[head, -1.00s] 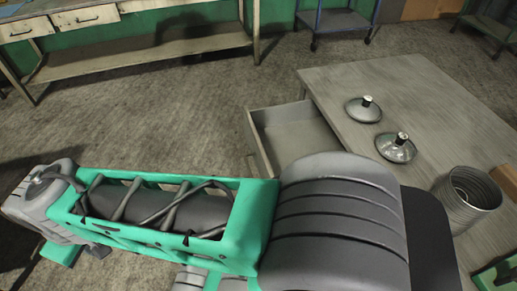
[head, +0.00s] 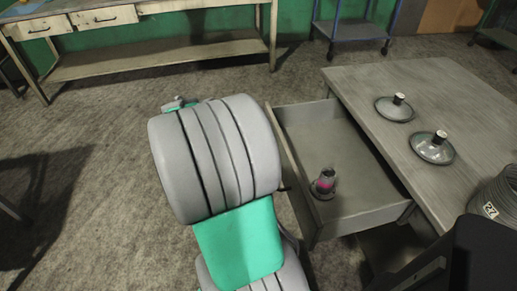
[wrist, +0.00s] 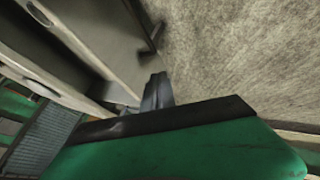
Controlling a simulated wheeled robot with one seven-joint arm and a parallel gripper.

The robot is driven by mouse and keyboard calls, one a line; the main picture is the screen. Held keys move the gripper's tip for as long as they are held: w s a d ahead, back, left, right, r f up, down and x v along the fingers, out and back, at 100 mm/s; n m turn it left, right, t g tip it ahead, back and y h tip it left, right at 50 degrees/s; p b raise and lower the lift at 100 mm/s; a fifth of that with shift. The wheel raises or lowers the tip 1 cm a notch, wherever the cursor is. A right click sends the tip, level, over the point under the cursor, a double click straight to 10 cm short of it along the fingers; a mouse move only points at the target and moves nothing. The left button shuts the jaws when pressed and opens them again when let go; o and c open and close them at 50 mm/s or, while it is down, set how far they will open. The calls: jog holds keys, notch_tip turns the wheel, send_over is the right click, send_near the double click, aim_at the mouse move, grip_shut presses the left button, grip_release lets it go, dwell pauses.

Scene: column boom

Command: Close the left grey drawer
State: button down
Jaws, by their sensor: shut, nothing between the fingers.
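The grey drawer (head: 355,204) stands pulled out from the left side of the grey table (head: 440,85) in the head view. A small dark flanged piece with a pink band (head: 323,183) sits inside, near its front end. My arm's rounded grey and green links are just left of the drawer front and hide part of the floor.
Two round metal lidded pieces (head: 394,107) (head: 432,147) and a ribbed grey pot (head: 497,200) stand on the table. A cream workbench (head: 160,45) is at the back left and a blue trolley (head: 350,32) at the back.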

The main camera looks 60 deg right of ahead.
jog(key=shift+s+d+f, duration=0.55)
jog(key=shift+d+f, duration=0.65)
jog(key=shift+d, duration=0.15)
jog(key=shift+s+d+f, duration=0.6)
jog(key=shift+d+f, duration=0.6)
jog(key=shift+d, duration=0.1)
jog(key=shift+s+d+f, duration=0.55)
jog(key=shift+d+f, duration=0.65)
jog(key=shift+d, duration=0.15)
